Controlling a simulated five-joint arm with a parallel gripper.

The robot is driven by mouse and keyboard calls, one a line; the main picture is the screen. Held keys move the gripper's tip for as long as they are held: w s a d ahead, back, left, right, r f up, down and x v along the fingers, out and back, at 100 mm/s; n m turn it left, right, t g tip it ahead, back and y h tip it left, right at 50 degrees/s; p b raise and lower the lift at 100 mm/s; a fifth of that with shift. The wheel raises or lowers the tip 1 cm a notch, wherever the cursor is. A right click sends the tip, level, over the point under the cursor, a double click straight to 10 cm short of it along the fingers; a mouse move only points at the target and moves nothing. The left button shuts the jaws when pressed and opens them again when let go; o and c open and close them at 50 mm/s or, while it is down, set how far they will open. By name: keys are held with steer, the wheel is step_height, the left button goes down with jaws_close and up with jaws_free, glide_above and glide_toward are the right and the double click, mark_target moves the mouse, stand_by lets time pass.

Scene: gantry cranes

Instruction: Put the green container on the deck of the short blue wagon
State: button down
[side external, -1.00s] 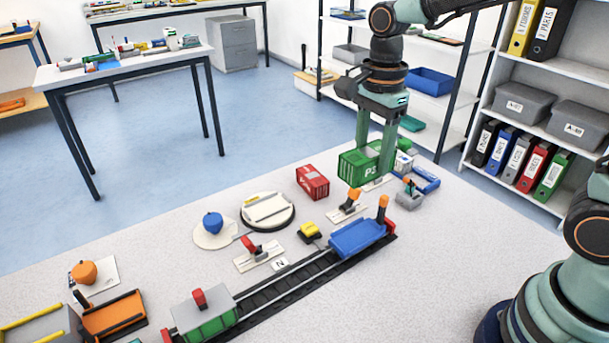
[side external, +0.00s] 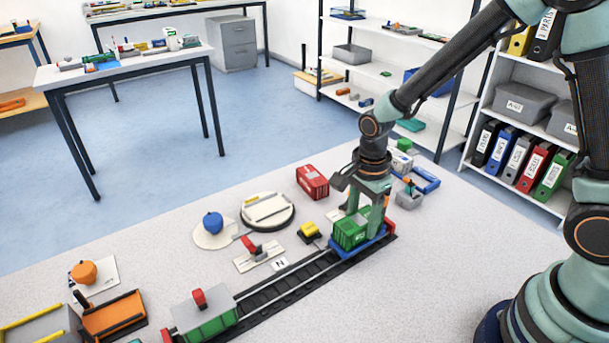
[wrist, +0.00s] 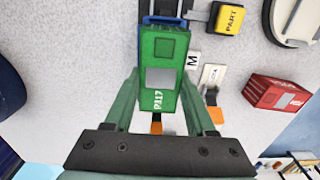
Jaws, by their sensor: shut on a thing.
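The green container (side external: 350,233) is between the fingers of my gripper (side external: 364,222), which is shut on it. It looks level and sits right over the short blue wagon (side external: 342,252) on the track. Its underside is at or just above the deck; I cannot tell whether it touches. In the wrist view the green container (wrist: 164,62) lies between both fingers of my gripper (wrist: 163,80), and a blue edge of the wagon (wrist: 150,19) shows past its far end. The container and my fingers hide most of the deck.
A red container (side external: 312,181) stands behind the track, near a round turntable (side external: 268,210). A yellow block (side external: 310,230) is beside the rails. A grey-and-green wagon (side external: 207,318) stands farther left on the same track (side external: 285,286). The table in front of the track is clear.

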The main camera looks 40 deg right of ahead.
steer(key=shift+f, duration=0.15)
steer(key=shift+c, duration=1.1)
jaws_free()
step_height(320, 180, up, 12)
step_height(320, 180, up, 5)
steer(key=n+t, duration=0.2)
steer(key=n, duration=0.4)
glide_above(363, 217)
steer(key=s+d, duration=0.2)
steer(key=d, duration=0.1)
steer(key=s+d+r+n+t, duration=0.3)
steer(key=s+n, duration=0.2)
steer(key=n, duration=0.7)
steer(key=shift+r+t, duration=0.2)
steer(key=shift+t, duration=0.1)
